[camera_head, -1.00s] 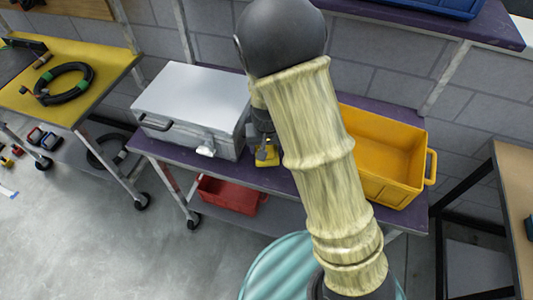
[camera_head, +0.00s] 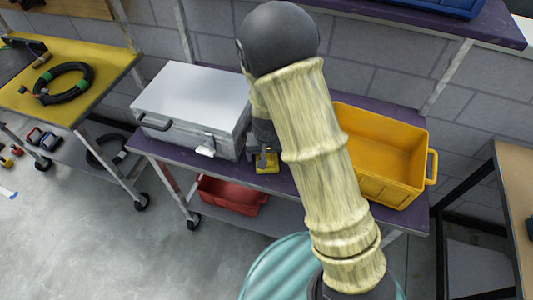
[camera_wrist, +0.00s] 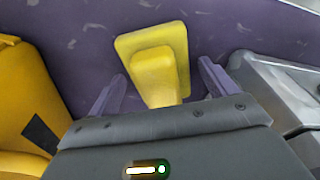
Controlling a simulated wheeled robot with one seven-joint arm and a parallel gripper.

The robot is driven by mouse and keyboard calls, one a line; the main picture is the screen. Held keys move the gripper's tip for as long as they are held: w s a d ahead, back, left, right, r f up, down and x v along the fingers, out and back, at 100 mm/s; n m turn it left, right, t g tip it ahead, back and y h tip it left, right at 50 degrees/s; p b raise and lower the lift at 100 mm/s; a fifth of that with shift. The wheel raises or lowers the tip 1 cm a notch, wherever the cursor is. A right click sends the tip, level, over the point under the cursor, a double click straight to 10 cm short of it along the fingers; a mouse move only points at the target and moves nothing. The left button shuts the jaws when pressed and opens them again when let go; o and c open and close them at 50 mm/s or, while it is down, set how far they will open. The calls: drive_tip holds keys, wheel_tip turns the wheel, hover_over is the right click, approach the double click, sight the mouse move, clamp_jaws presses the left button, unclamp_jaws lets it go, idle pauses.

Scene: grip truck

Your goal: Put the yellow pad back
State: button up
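The yellow pad (camera_wrist: 149,45) is a flat plate with a raised block-like grip on top. It lies on the purple shelf top (camera_head: 165,150), and part of it shows in the head view (camera_head: 267,168) just below my gripper (camera_head: 264,158). In the wrist view my gripper (camera_wrist: 162,75) is open, with one finger on each side of the pad's raised grip. Gaps show between the fingers and the grip. The grip's near end is partly hidden by my gripper's body.
A silver case (camera_head: 195,95) stands close on the left of my gripper. A yellow crate (camera_head: 400,185) stands to the right on the same top. A red bin (camera_head: 232,195) sits on the lower shelf. A yellow-topped cart (camera_head: 40,100) with coiled cable is at far left.

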sight(270, 157)
drive_tip(key=shift+r, duration=0.1)
wheel_tip(270, 157, up, 12)
drive_tip(key=s+p, duration=0.1)
drive_tip(key=shift+s+p, duration=0.35)
drive_tip(key=shift+s, duration=0.05)
drive_tip(key=shift+d, duration=0.15)
idle(0.6)
drive_tip(key=s+d+r, duration=0.5)
drive_tip(key=s+d, duration=0.5)
drive_tip(key=d, duration=0.3)
drive_tip(key=shift+s+d+m+t, duration=0.15)
drive_tip(key=shift+s+m+t, duration=0.15)
drive_tip(key=shift+s+t, duration=0.1)
